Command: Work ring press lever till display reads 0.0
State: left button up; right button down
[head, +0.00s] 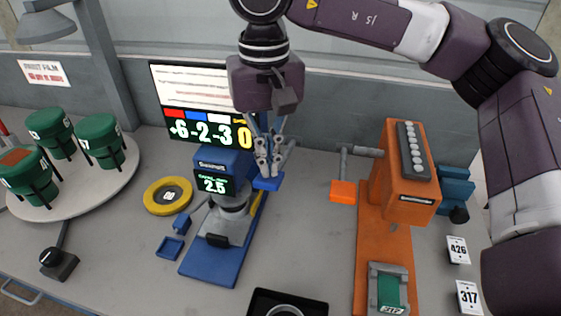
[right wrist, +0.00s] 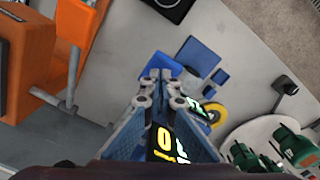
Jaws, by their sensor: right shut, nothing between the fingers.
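The blue press (head: 222,162) stands on a long blue base left of the middle in the head view. The right wrist view shows the fingers (right wrist: 158,76) together, with blue pad (right wrist: 160,62) just beyond the tips. My left gripper is not in view.
A board (head: 207,131) behind the press shows +6, -2, -3 and 0. An orange press (head: 402,178) with its own lever pad (head: 343,192) stands to the right. A yellow ring (head: 167,196) lies left. Green canisters stand on a round tray (head: 112,182). A black tray (head: 255,299) is in front.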

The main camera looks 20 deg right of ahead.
jog(key=shift+f+b, duration=4.4)
jog(key=shift+f, duration=1.45)
notch_tip(320, 180, up, 16)
jog(key=p, duration=1.1)
jog(key=shift+f, duration=0.1)
jog(key=shift+f, duration=0.1)
